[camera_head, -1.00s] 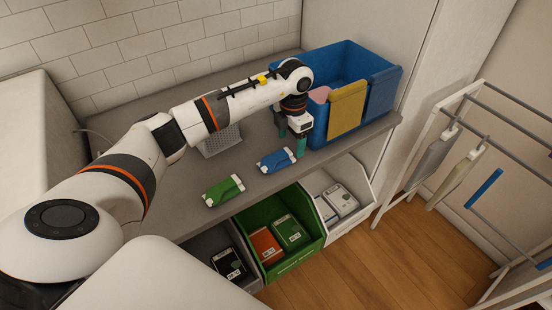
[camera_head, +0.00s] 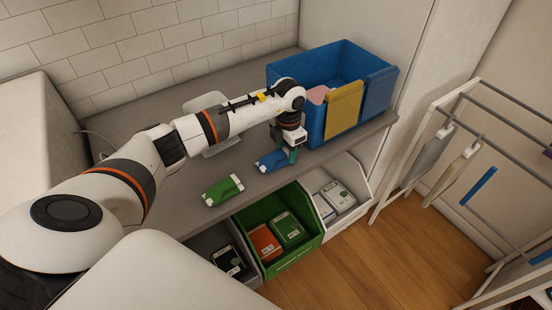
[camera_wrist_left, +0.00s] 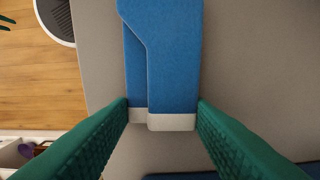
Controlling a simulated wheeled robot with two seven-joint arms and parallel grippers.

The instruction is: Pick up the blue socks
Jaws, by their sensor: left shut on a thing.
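The blue socks (camera_head: 270,161) lie folded on the grey counter, with pale cuffs. My left gripper (camera_head: 291,154) is down at their right end, and the arm hides part of that end. In the left wrist view the socks (camera_wrist_left: 172,60) lie between the green fingers of the left gripper (camera_wrist_left: 163,118), with the white cuff band just at the fingertips. The fingers are shut on the socks, which still appear to rest at counter level. My right gripper is in neither view.
A green folded pair (camera_head: 223,190) lies to the left on the counter (camera_head: 185,220). A blue bin (camera_head: 312,115) with yellow and blue cloths stands close behind the gripper. Open bins, including a green one (camera_head: 297,257), sit below the front edge. A drying rack (camera_head: 415,165) stands right.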

